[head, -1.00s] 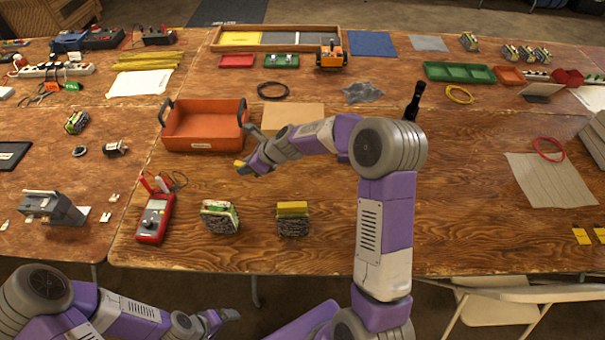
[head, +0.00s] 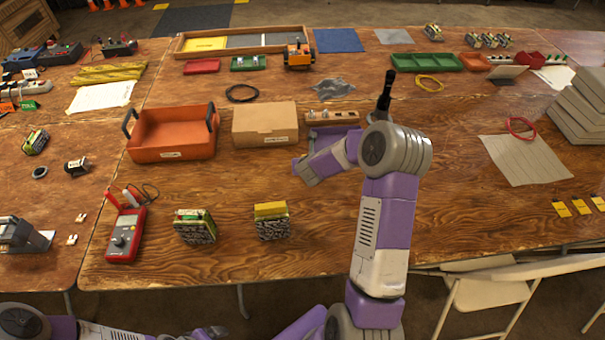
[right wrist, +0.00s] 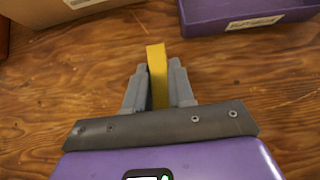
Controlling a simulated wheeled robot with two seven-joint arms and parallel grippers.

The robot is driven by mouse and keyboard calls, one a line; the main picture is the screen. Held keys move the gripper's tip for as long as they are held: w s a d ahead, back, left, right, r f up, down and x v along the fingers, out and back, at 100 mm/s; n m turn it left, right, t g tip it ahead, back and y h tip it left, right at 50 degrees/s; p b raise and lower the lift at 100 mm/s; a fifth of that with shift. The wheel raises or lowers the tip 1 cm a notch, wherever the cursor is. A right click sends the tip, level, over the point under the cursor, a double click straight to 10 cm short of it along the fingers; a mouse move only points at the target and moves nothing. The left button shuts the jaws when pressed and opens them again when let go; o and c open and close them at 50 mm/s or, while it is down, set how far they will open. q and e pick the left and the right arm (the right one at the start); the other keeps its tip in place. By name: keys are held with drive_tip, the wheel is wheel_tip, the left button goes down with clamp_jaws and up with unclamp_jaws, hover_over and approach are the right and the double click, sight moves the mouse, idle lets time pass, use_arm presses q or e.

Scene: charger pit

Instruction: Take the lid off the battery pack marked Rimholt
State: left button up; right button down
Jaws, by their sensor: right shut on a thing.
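Two battery packs stand on the near table. The left pack (head: 195,227) has a green top with small parts showing and no yellow cover. The right pack (head: 271,221) has a yellow lid on. I cannot read the name on either. My right gripper is shut on a narrow yellow piece (right wrist: 157,72), which looks like a lid, in the right wrist view (right wrist: 158,88). It is above bare wood, in front of a purple tray (right wrist: 240,22). In the head view its fingers are hard to make out. My left gripper (head: 213,333) is at the bottom edge, partly cut off.
The purple tray lies behind my right gripper, beside a cardboard box (head: 265,125). An orange tray (head: 172,154) is further left. A red meter (head: 124,236) lies left of the packs. A black upright object (head: 384,97) stands behind my right arm. Wood right of the packs is clear.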

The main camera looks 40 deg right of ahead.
drive_tip(key=shift+f+b, duration=0.55)
drive_tip(key=shift+f, duration=1.4)
drive_tip(key=shift+f+b, duration=0.2)
drive_tip(key=shift+b, duration=0.1)
drive_tip(key=c, duration=1)
unclamp_jaws()
drive_tip(key=shift+o, duration=0.2)
drive_tip(key=shift+r, duration=0.15)
drive_tip(key=shift+r+p, duration=0.2)
drive_tip(key=shift+p, duration=0.25)
drive_tip(key=p+v, duration=0.1)
drive_tip(key=v, duration=1.1)
